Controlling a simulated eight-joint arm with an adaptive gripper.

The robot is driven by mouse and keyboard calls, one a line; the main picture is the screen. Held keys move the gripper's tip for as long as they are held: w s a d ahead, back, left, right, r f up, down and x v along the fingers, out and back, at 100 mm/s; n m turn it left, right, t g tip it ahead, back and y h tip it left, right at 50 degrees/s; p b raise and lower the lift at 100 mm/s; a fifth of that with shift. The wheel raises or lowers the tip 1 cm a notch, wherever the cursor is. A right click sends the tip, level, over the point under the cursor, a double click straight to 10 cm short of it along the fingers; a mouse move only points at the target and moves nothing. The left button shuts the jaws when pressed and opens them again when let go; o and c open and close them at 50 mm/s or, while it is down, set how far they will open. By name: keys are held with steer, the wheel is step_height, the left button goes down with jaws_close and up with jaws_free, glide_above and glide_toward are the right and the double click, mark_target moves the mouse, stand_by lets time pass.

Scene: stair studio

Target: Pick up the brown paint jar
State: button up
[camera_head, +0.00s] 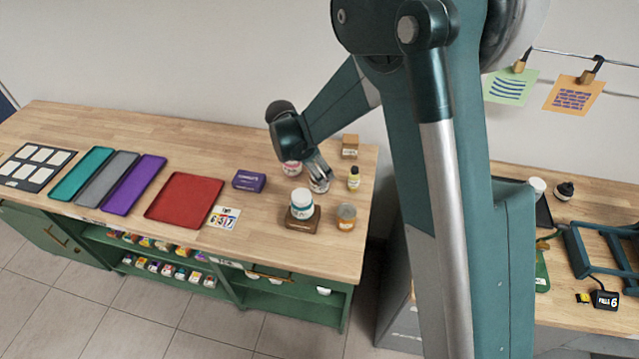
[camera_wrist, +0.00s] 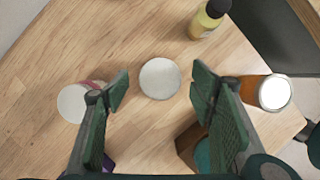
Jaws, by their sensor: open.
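An orange-brown jar (camera_head: 346,217) with a pale lid stands upright on the worktop, and it also shows at the right of the wrist view (camera_wrist: 254,90), outside my right finger. My gripper (camera_head: 317,172) points down, open and empty, above another white-lidded jar (camera_head: 319,185). In the wrist view this jar's round lid (camera_wrist: 160,78) lies between the two spread fingers of my gripper (camera_wrist: 160,88), with gaps on both sides. The colour of its contents cannot be told, as I see mostly its lid.
A pink-labelled jar (camera_head: 291,168) stands left of my gripper and a yellow bottle (camera_head: 354,178) right. A teal-labelled jar (camera_head: 301,205) stands on a wooden block (camera_head: 303,222) in front. A wooden block (camera_head: 350,146) lies behind. A purple box (camera_head: 249,181) and red tray (camera_head: 184,199) are left.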

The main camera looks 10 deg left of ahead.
steer(key=shift+x, duration=1.1)
steer(key=c, duration=1.3)
steer(key=shift+c, duration=0.2)
steer(key=shift+r, duration=0.15)
steer(key=shift+r, duration=4.9)
